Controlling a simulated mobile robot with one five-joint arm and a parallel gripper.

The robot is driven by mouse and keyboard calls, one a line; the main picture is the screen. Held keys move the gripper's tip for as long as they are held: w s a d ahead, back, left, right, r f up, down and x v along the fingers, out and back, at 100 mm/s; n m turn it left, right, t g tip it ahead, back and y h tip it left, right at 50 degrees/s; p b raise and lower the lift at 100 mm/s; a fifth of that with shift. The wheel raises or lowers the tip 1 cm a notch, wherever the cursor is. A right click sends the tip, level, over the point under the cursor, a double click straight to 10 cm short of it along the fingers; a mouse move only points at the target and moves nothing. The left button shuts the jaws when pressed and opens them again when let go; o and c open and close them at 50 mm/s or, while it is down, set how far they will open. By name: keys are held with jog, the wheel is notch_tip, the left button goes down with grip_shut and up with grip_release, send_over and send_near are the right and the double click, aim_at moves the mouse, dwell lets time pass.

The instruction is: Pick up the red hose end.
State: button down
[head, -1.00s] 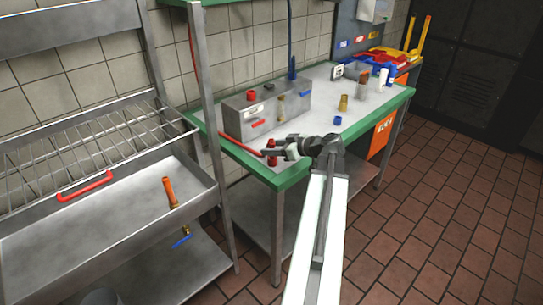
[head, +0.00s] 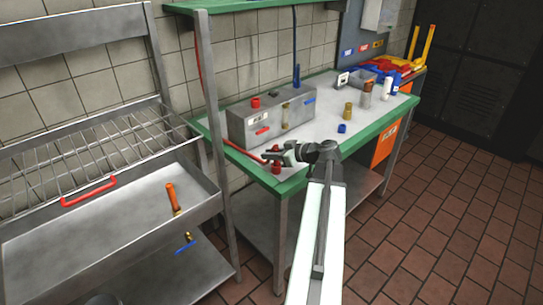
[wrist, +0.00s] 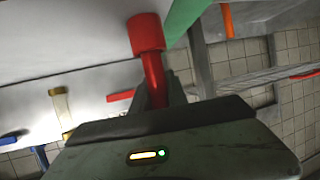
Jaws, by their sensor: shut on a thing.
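The red hose end (head: 276,167) shows at the near left corner of the green-edged table (head: 312,176), with red above and below my jaws. In the wrist view the red hose end (wrist: 147,35) has a wide cap and a narrower stem that runs down between my jaws. My gripper (head: 273,157) is shut on the hose end from the side. I cannot tell whether its base touches the table. A red hose (head: 240,150) runs along the table's left edge toward the shelf post.
A grey box (head: 270,118) with coloured fittings stands behind my gripper. A blue cap (head: 343,128) and a brass fitting (head: 348,109) stand to the right.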

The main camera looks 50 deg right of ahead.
jog(key=r+p, duration=0.1)
jog(key=r, duration=0.1)
jog(key=r+p, duration=0.1)
jog(key=shift+s+d+r+p, duration=0.15)
jog(key=shift+s+d+p, duration=0.1)
jog(key=shift+s+p, duration=0.1)
jog(key=s+d+r+p, duration=0.1)
jog(key=s+d, duration=0.7)
jog(key=s, duration=0.4)
jog(key=shift+s, duration=0.4)
